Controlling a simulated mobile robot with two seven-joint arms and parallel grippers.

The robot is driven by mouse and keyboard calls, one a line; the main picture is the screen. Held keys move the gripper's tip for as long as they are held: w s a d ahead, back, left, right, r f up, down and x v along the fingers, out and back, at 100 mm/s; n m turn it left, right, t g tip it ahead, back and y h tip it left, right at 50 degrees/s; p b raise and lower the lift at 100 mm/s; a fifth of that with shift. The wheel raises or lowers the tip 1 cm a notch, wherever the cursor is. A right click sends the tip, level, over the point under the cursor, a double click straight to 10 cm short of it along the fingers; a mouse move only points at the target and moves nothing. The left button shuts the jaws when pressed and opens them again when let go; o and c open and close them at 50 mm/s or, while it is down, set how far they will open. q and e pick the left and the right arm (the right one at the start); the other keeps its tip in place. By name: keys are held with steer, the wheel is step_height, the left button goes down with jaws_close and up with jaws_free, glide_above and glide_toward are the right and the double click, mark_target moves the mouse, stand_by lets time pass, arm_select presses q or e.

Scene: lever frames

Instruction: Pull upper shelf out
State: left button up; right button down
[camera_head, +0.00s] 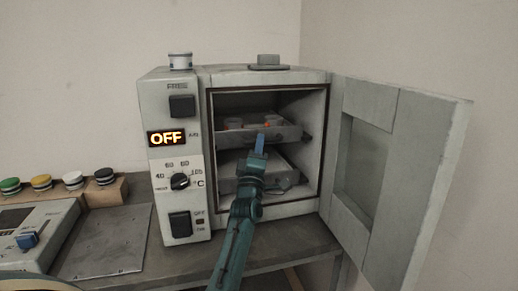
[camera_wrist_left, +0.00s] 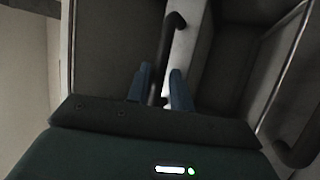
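The upper shelf (camera_head: 285,134) is a grey tray inside the open oven, with small cups on it. Its front edge lies near the oven mouth. My left gripper (camera_head: 260,143) reaches in from below, at the front of this shelf. In the left wrist view my left gripper (camera_wrist_left: 161,88) has its two blue fingers apart, with a dark curved handle (camera_wrist_left: 170,40) between them. A gap shows between the handle and the right finger. In the head view the gripper hides the handle. My right gripper is not in view.
The oven door (camera_head: 420,170) stands wide open at the right. A lower shelf (camera_head: 280,163) is below the upper one, partly hidden by my arm. The control panel (camera_head: 180,150) reads OFF. Several capped jars (camera_head: 73,180) stand at the left.

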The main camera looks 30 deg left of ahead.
arm_select(q)
steer(key=shift+w+a+r, duration=0.15)
steer(key=shift+w, duration=0.05)
jaws_close()
stand_by(0.4)
